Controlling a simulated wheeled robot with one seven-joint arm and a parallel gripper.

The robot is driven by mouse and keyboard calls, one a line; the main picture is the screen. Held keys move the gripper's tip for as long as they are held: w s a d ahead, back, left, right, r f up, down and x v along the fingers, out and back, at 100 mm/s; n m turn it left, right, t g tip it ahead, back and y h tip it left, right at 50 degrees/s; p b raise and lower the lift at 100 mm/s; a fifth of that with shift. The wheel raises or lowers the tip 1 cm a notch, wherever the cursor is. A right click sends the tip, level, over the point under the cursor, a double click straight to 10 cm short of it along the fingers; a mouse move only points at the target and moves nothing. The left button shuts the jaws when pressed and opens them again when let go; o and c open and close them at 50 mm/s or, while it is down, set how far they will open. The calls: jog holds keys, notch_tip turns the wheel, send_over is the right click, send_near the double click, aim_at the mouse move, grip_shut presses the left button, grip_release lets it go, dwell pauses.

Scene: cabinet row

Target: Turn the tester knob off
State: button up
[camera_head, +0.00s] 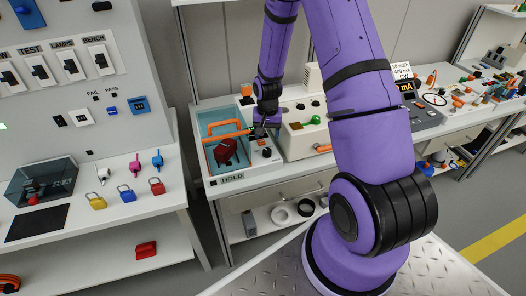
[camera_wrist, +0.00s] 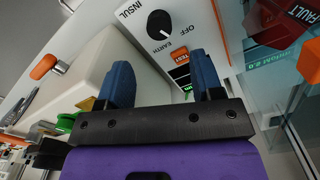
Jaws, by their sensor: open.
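The tester (camera_wrist: 218,35) is a pale panel below my gripper. Its round black knob (camera_wrist: 160,24) shows near the top of the wrist view, with INSUL, OFF and EARTH printed around it. A short white mark on the knob points down toward the EARTH side, not at OFF. The tester also shows in the head view (camera_head: 257,168), partly behind my arm. My gripper (camera_wrist: 160,62) is open, its two blue fingers apart with nothing between them. The knob appears beyond the fingertips, not between them; contact does not show.
An orange TEST button (camera_wrist: 182,55) sits beside the knob. A clear box with a dark red part (camera_head: 225,151) and orange bars stands left of the tester. A cream case (camera_wrist: 85,80) stands on its other side. Padlocks (camera_head: 127,194) lie on the left bench.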

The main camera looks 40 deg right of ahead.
aim_at(267, 150)
notch_tip(267, 150, down, 9)
jog(key=shift+r, duration=0.2)
jog(key=shift+c, duration=0.3)
jog(key=c, duration=0.9)
jog(key=shift+o, duration=0.2)
jog(key=shift+n, duration=2.3)
jog(key=o, duration=0.9)
jog(key=shift+d+r, duration=0.1)
jog(key=shift+r, duration=0.05)
notch_tip(267, 150, up, 10)
jog(key=shift+r, duration=0.25)
